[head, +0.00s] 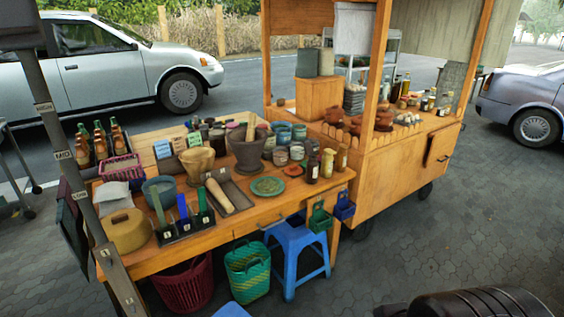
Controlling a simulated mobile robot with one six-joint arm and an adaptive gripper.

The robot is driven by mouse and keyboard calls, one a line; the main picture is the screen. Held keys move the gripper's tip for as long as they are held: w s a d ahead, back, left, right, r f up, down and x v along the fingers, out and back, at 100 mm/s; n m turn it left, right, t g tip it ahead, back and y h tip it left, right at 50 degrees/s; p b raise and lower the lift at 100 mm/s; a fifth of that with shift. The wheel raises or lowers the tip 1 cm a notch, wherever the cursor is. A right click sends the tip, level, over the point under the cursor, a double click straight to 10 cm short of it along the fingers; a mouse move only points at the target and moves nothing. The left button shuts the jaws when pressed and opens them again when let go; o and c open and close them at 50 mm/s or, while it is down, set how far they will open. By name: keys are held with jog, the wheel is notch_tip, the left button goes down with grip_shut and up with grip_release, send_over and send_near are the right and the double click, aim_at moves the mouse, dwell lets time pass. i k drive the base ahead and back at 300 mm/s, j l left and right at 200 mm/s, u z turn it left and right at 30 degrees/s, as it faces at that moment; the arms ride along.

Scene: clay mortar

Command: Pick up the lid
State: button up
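A round tan domed lid or lidded pot (127,231) with a small dark knob is at the near left corner of the wooden table (240,206). I cannot tell whether it is a separate lid or a cover on a vessel. A flat round green disc (267,186) lies near the front of the table, which may be a plate or a lid. My gripper is not in view; only a dark shape shows at the bottom right edge, and I cannot tell what it is.
A black rack (184,228) with upright tools stands right of the domed thing. A stone mortar (247,152), a clay mortar (197,162) and several jars crowd the back. A blue stool (298,252) and baskets (248,272) stand below. Paving at right is free.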

aim_at(294, 170)
jog(key=u, duration=0.4)
jog(key=i+l+u, duration=0.35)
jog(key=i+l, duration=0.25)
jog(key=i+l+u, duration=0.35)
jog(key=i+l, duration=0.2)
jog(key=l, duration=0.25)
jog(key=i+l+u, duration=0.2)
jog(key=l, duration=0.2)
jog(key=i+l+u, duration=0.15)
jog(key=l, duration=0.3)
jog(key=i+l, duration=0.5)
jog(key=i, duration=0.2)
